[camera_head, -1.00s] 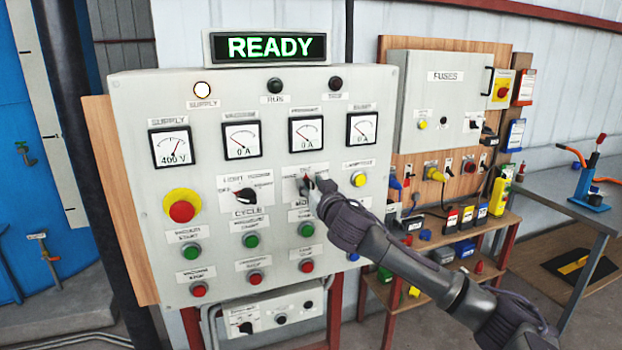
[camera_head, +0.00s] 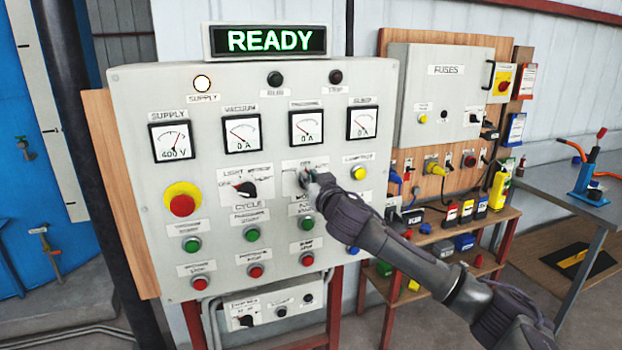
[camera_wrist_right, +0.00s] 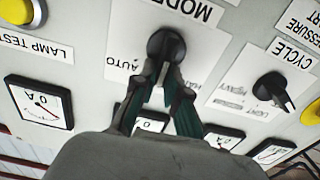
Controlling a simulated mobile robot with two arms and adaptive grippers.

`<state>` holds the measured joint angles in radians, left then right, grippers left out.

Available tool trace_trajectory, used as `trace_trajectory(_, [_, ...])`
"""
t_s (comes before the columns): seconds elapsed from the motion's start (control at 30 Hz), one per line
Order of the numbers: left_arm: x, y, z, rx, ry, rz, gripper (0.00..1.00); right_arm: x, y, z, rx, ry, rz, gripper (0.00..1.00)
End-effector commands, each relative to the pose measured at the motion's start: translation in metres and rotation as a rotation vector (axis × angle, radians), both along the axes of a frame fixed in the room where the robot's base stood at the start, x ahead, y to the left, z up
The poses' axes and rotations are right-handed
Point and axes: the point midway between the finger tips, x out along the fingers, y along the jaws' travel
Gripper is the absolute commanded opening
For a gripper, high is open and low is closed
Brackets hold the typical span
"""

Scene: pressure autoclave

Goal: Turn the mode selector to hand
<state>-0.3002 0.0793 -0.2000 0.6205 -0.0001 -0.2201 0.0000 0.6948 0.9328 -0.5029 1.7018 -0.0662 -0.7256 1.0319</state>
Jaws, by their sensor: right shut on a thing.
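The mode selector is a black rotary knob on a white label plate (camera_head: 291,168) on the grey control panel (camera_head: 140,110). The knob (camera_wrist_right: 166,43) shows in the right wrist view, where the picture is upside down, with AUTO on its left and a partly covered HAND on its right. My right gripper (camera_wrist_right: 164,88) is shut on the knob, with a finger on each side of its handle. In the head view the gripper (camera_head: 308,180) hides most of the knob, so I cannot tell its exact pointing. My left gripper is not in view.
The cycle selector (camera_head: 245,189) is left of the mode selector. The yellow lamp test button (camera_head: 359,173) is close on the right. Green and red buttons sit below, and a red emergency button (camera_head: 182,205) is at the left. The display (camera_head: 268,42) reads READY.

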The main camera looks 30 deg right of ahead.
Motion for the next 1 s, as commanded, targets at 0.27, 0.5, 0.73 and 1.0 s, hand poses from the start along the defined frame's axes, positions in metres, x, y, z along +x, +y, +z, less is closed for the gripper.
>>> trace_trajectory(0.27, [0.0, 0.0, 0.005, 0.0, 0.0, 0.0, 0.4, 0.001, 0.004, 0.0, -0.15, 0.038, 0.001, 0.0])
trace_trajectory(0.5, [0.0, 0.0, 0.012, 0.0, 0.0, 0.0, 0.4, 0.002, 0.008, -0.001, -0.359, 0.089, 0.001, 0.0])
trace_trajectory(0.73, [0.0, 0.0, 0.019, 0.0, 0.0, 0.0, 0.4, 0.003, 0.012, -0.003, -0.553, 0.134, 0.001, 0.0])
trace_trajectory(1.0, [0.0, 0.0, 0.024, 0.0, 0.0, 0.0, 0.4, 0.004, 0.015, -0.006, -0.725, 0.176, 0.001, 0.0])
